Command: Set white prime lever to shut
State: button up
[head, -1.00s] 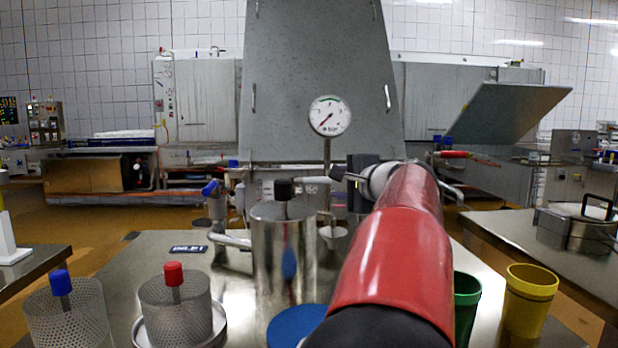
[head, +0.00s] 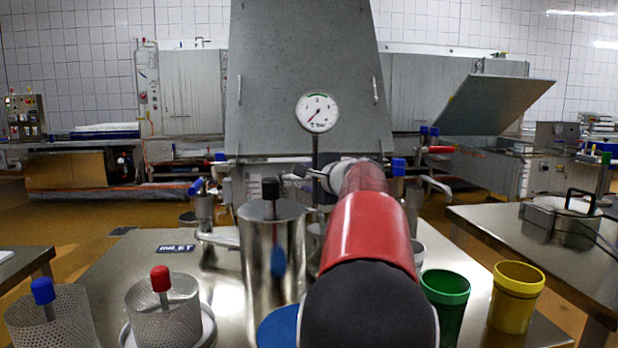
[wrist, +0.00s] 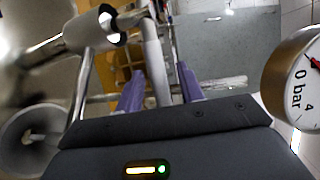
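In the wrist view my gripper (wrist: 160,74) has its two purple fingers apart.
A pressure gauge (head: 317,112) stands beyond my arm, close on the right in the wrist view (wrist: 295,82). A steel cylinder (head: 272,250) stands left of my arm. Perforated moulds (head: 165,312) are at front left; green (head: 445,300) and yellow (head: 515,297) cups are at right.

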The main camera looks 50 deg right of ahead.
grip_shut()
